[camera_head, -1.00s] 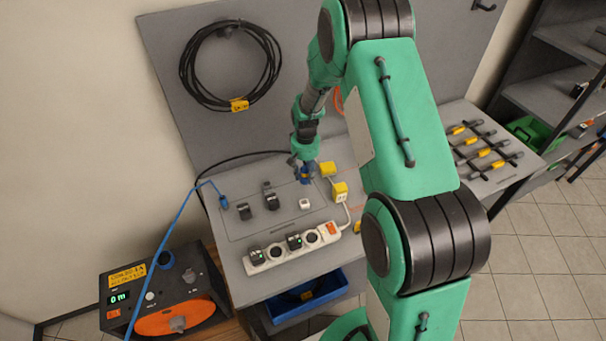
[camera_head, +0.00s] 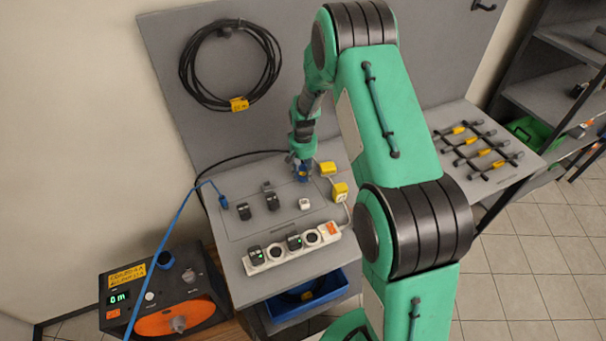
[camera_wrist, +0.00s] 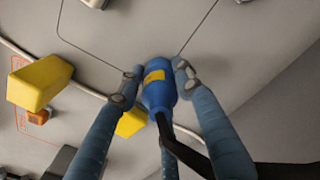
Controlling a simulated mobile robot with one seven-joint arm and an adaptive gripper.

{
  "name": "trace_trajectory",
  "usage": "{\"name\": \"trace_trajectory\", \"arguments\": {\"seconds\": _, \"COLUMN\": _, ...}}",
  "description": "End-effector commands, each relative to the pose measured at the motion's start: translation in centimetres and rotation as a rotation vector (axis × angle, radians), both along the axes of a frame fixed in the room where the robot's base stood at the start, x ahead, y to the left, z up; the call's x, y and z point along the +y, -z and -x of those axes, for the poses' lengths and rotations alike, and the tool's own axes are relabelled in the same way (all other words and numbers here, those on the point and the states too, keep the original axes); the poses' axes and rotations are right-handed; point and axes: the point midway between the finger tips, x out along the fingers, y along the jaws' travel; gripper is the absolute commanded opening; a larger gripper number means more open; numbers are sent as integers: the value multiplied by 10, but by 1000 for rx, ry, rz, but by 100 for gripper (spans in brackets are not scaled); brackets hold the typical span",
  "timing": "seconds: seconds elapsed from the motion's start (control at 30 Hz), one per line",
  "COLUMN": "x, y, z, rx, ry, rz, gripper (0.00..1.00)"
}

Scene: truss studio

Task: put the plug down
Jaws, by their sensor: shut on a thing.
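The plug (camera_wrist: 158,95) is blue with a yellow label, and a black cable leaves its near end in the wrist view. My gripper (camera_wrist: 157,72) is shut on it, with a finger at each side of the blue body. In the head view the blue plug (camera_head: 303,174) shows small beneath my gripper (camera_head: 302,169), over the back right part of the grey bench (camera_head: 260,218). I cannot tell whether the plug touches the bench top.
Yellow blocks (camera_head: 340,191) with a pale cable stand just right of the plug. Black adapters (camera_head: 271,197) and a white one (camera_head: 304,204) sit on the panel to the left and front. A power strip (camera_head: 275,254) lies along the front. A grey board (camera_head: 300,60) rises behind.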

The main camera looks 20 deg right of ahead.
Motion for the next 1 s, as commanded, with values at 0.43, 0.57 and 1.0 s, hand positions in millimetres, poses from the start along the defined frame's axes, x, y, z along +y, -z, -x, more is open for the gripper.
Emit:
{"name": "trace_trajectory", "arguments": {"seconds": 0.43, "x": 0, "y": 10, "z": 0, "rx": -1, "ry": 0, "rz": 0, "gripper": 4}}
{"name": "trace_trajectory", "arguments": {"seconds": 0.57, "x": 0, "y": 13, "z": 0, "rx": -1, "ry": 0, "rz": 0, "gripper": 4}}
{"name": "trace_trajectory", "arguments": {"seconds": 1.0, "x": 0, "y": 11, "z": 0, "rx": -1, "ry": 0, "rz": 0, "gripper": 54}}
